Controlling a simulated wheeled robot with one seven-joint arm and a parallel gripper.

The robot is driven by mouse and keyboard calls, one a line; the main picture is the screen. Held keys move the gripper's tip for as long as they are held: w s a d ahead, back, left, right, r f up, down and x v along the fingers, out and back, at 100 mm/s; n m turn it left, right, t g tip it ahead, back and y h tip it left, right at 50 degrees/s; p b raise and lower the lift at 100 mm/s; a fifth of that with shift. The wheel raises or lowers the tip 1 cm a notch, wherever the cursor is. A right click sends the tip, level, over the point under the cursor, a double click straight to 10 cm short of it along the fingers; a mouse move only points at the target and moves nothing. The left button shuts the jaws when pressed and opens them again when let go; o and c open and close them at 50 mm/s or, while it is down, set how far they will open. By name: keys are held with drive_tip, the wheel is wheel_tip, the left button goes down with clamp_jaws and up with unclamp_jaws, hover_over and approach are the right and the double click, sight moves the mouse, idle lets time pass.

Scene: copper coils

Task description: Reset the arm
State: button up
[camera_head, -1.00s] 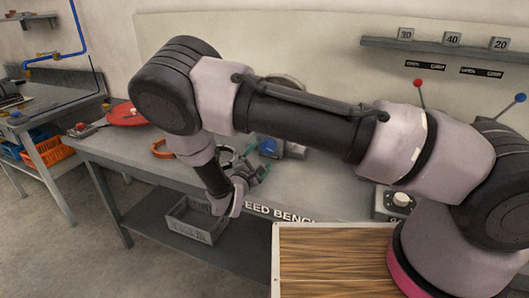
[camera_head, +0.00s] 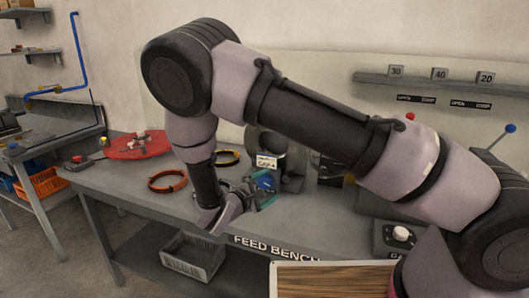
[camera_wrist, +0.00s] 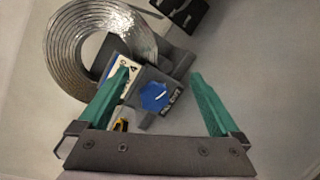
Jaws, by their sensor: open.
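My gripper (camera_head: 262,200) hangs at the end of my arm over the front part of the feed bench (camera_head: 130,187). In the wrist view its two green fingers (camera_wrist: 163,95) are wide apart with nothing held between them. Beyond the fingers is a grey device with a blue knob (camera_wrist: 154,96) and a small label card. A coil of shiny metal strip (camera_wrist: 62,45) stands beside it. In the head view the blue knob (camera_head: 264,182) is just behind my gripper, and my arm hides part of the bench.
An orange ring (camera_head: 167,181) and a red disc (camera_head: 138,146) lie on the bench at left. A yellow-black ring (camera_head: 228,158) lies behind my wrist. A grey crate (camera_head: 193,262) sits below the bench top. A shelf (camera_head: 440,83) with number blocks is on the wall.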

drive_tip(key=s+d+r+m+g+y, duration=0.1)
drive_tip(key=s+d+r+m+g, duration=0.1)
drive_tip(key=d+r+m+g, duration=0.55)
drive_tip(key=s+d+r+m+g+y, duration=0.15)
drive_tip(key=d+r+m+g, duration=0.35)
drive_tip(key=d+r, duration=0.5)
drive_tip(key=s+d+r+m+t+y, duration=0.3)
drive_tip(key=s+d+r+m+y, duration=0.1)
drive_tip(key=s+r, duration=0.3)
drive_tip(key=s+d+r+m+t+y, duration=0.3)
drive_tip(key=s+r, duration=0.4)
drive_tip(key=r, duration=0.4)
drive_tip(key=shift+s+d+r+m+y, duration=0.25)
drive_tip(key=shift+s+d+m+y, duration=0.15)
drive_tip(key=shift+m+y, duration=0.55)
